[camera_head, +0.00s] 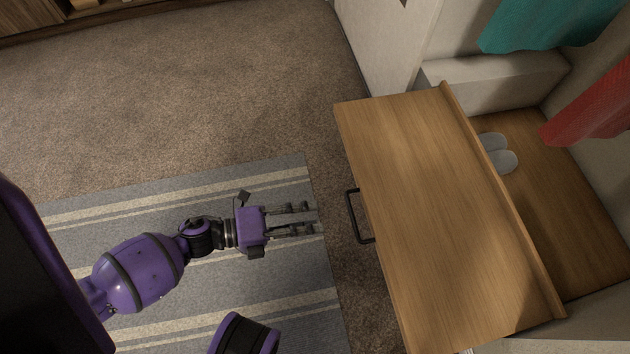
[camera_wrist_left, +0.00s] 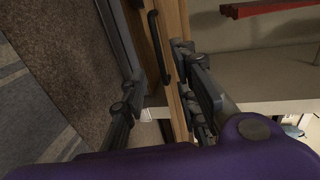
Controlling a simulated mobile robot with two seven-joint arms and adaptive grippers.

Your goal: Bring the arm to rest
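My left arm is purple and reaches in from the left in the head view, over the striped rug. My left gripper (camera_head: 308,218) is open and empty, with its fingers pointing right. It stands a short way left of the black handle (camera_head: 354,216) on the wooden cabinet (camera_head: 430,200), apart from it. In the left wrist view the two fingers of the left gripper (camera_wrist_left: 160,95) are spread, and the handle (camera_wrist_left: 158,45) shows beyond the gap between them. My right gripper is not in view.
The grey striped rug (camera_head: 270,180) lies under my arm on the brown carpet (camera_head: 220,90). Teal cloth (camera_head: 550,25) and red cloth (camera_head: 595,108) hang at the right. The carpet at the upper left is clear.

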